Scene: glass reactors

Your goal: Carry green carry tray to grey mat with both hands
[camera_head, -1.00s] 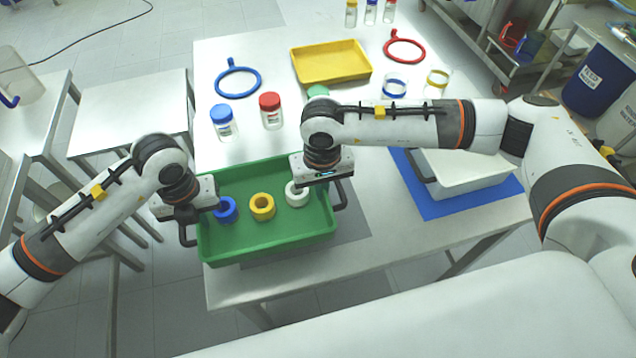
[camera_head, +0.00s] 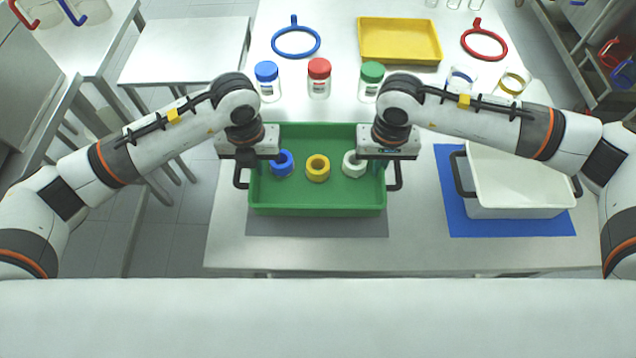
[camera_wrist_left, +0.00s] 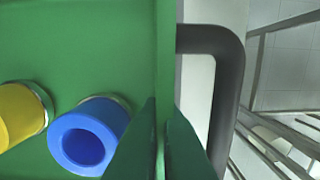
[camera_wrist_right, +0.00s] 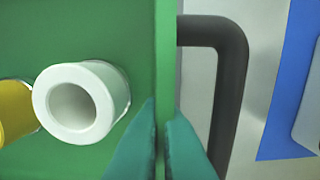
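The green carry tray (camera_head: 318,198) is level over the grey mat (camera_head: 318,228), whose near strip shows in front of it. I cannot tell whether the tray touches the mat. My right gripper (camera_wrist_right: 162,125) is closed the same way on the right wall, beside the other handle (camera_wrist_right: 230,85).
A white tray (camera_head: 515,205) sits on a blue mat (camera_head: 460,222) to the right. Jars with blue (camera_head: 266,72), red (camera_head: 319,70) and green (camera_head: 371,74) lids stand behind the green tray. A yellow tray (camera_head: 400,42) lies farther back. Bare table lies in front.

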